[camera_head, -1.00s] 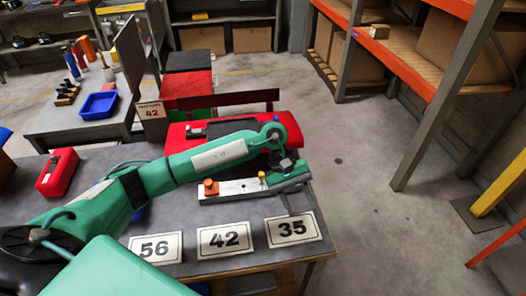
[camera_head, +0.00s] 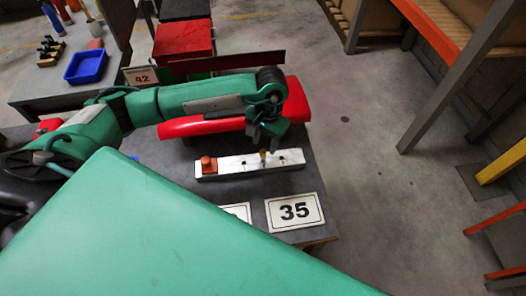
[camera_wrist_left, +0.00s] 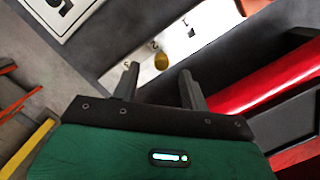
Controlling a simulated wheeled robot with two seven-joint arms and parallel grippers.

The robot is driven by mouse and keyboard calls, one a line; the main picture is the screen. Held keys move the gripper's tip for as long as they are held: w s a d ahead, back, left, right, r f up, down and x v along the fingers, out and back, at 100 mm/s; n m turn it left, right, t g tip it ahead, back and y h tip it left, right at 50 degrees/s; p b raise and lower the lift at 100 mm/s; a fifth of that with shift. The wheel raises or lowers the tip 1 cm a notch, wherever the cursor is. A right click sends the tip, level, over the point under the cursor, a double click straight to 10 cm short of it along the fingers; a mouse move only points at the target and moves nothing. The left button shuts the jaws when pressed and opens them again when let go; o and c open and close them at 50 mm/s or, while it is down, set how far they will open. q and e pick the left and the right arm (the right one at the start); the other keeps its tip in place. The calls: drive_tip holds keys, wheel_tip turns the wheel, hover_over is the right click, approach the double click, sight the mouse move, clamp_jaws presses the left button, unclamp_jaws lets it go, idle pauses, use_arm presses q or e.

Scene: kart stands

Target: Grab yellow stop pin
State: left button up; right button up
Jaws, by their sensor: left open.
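The yellow stop pin (camera_head: 263,154) stands in the silver bar (camera_head: 234,166) on the dark table. In the left wrist view the pin (camera_wrist_left: 161,61) shows as a small yellow knob beside the number 2 on the bar. My left gripper (camera_head: 268,140) is above the bar, close to the pin. In the left wrist view its two fingers (camera_wrist_left: 159,80) are open and empty, with the pin just beyond the gap between their tips. An orange knob (camera_head: 207,164) stands at the bar's left end. My right gripper is not in view.
A red kart body part (camera_head: 200,127) lies behind the bar. A card marked 35 (camera_head: 294,212) lies in front, with another card partly hidden by my green arm. A blue tray (camera_head: 86,67) sits on the far left bench. Open floor lies to the right.

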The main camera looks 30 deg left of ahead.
sight(263, 151)
use_arm(q)
drive_tip(key=shift+f, duration=0.45)
drive_tip(key=shift+s+f+p, duration=0.15)
drive_tip(key=shift+f+p, duration=0.15)
drive_tip(key=shift+p, duration=0.25)
wheel_tip(263, 151, down, 3)
drive_tip(key=shift+s+a+f+p, duration=0.1)
drive_tip(key=shift+a+f+p, duration=0.05)
drive_tip(key=shift+p, duration=0.65)
drive_tip(key=shift+f, duration=0.45)
clamp_jaws()
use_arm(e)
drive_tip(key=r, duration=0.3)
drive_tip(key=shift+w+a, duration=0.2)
